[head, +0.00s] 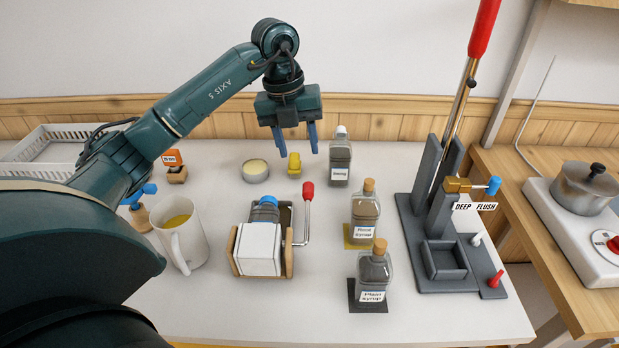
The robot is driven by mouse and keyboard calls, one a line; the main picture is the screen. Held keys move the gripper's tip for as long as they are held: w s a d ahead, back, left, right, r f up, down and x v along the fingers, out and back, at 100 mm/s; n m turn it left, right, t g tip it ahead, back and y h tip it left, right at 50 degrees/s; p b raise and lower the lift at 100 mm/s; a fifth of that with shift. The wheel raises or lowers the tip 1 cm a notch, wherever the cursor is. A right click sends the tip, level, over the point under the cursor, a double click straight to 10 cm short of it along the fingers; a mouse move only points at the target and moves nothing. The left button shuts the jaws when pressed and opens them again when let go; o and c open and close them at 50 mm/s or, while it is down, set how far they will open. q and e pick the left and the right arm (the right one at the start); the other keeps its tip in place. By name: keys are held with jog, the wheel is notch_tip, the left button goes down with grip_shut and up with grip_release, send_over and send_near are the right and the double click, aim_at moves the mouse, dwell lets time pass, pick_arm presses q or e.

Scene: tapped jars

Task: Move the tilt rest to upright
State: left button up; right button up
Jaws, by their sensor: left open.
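What looks like the tilt rest is a wooden cradle (234,266) near the middle of the table. A white block-shaped vessel with a blue cap (262,240) lies tilted in it, cap toward the back. A bent metal lever with a red knob (308,192) rises at the cradle's right side. My left gripper (296,146) is open and empty, pointing down above the back of the table, behind the cradle and apart from it. The fingers hang over a small yellow object (294,163). My right gripper is not in view.
Labelled bottles stand right of the cradle: one at the back (340,158), one on a yellow mat (364,212), one on a dark mat (373,275). A grey press (433,230) with a tall red handle stands right. A mug (182,236) stands left, below my arm.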

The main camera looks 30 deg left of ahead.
aim_at(307, 185)
pick_arm(q)
jog(key=f, duration=0.3)
jog(key=d+f, duration=0.1)
jog(key=f, duration=0.3)
jog(key=w+f, duration=0.1)
jog(key=f, duration=0.2)
jog(key=shift+d+f, duration=0.15)
jog(key=shift+d, duration=0.05)
grip_shut()
